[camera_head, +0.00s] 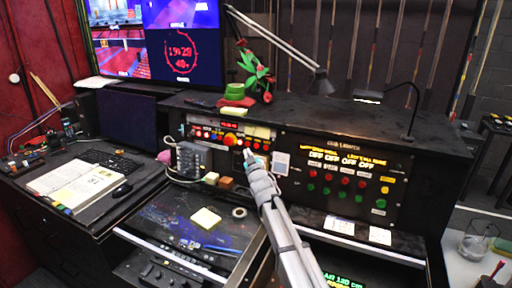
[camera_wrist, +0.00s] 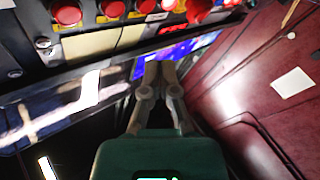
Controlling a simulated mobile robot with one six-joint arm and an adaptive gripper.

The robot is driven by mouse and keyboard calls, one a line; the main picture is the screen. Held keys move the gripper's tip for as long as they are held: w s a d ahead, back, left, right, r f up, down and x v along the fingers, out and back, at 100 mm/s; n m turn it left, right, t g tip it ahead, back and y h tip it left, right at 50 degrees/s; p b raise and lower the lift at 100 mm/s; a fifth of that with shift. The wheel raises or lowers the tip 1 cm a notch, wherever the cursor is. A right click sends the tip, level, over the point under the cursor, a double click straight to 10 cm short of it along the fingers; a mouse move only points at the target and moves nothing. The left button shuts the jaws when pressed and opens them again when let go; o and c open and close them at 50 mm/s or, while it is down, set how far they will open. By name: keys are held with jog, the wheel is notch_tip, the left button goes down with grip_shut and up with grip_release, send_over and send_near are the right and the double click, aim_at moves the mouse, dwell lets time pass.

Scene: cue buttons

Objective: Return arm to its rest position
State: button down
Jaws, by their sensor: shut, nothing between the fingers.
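My gripper (camera_head: 249,156) is shut and empty at the end of my outstretched arm, in front of the black control console (camera_head: 268,118). It also shows in the wrist view (camera_wrist: 159,72), fingers together. In the head view its tip is beside the button panel (camera_head: 228,139), which has red buttons and an orange-red one. In the wrist view a row of red buttons (camera_wrist: 113,8) runs along the top, apart from the fingers. Whether the tip touches the panel cannot be told from the head view.
A right panel (camera_head: 345,185) carries red and green buttons. The desk holds a keyboard (camera_head: 110,161), an open book (camera_head: 78,184), a grey box (camera_head: 192,160) and sticky notes (camera_head: 206,218). A lamp (camera_head: 319,82) overhangs the console. A dark red wall panel (camera_wrist: 255,90) stands right in the wrist view.

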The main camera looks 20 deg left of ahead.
dwell(0.6)
jog(key=s+d+f+m+g+h, duration=0.1)
jog(key=d+f+m+h, duration=0.1)
jog(key=d, duration=0.8)
jog(key=d+f+m+g+h, duration=0.2)
jog(key=d+f+h, duration=0.3)
jog(key=d, duration=0.5)
jog(key=s+d+f+m+g+h, duration=0.1)
jog(key=d+f+m+g+h, duration=0.1)
jog(key=d+f, duration=0.5)
jog(key=shift+s+d+m+h, duration=0.2)
jog(key=shift+d+m+h, duration=0.15)
jog(key=shift+d, duration=0.5)
jog(key=shift+s+d+m+h, duration=0.15)
jog(key=shift+d+m+h, duration=0.15)
jog(key=shift+d, duration=0.55)
jog(key=s+d+f+m+g+h, duration=0.1)
jog(key=s+d+f+g, duration=0.3)
jog(key=s+d, duration=0.6)
jog(key=s+d+f+m+g+h, duration=0.1)
jog(key=s+d+f+m+g, duration=0.2)
jog(key=s+d+g, duration=0.4)
jog(key=s+d+f, duration=0.1)
jog(key=s+d, duration=0.3)
jog(key=s, duration=0.5)
jog(key=shift+d, duration=0.2)
jog(key=shift+m, duration=0.25)
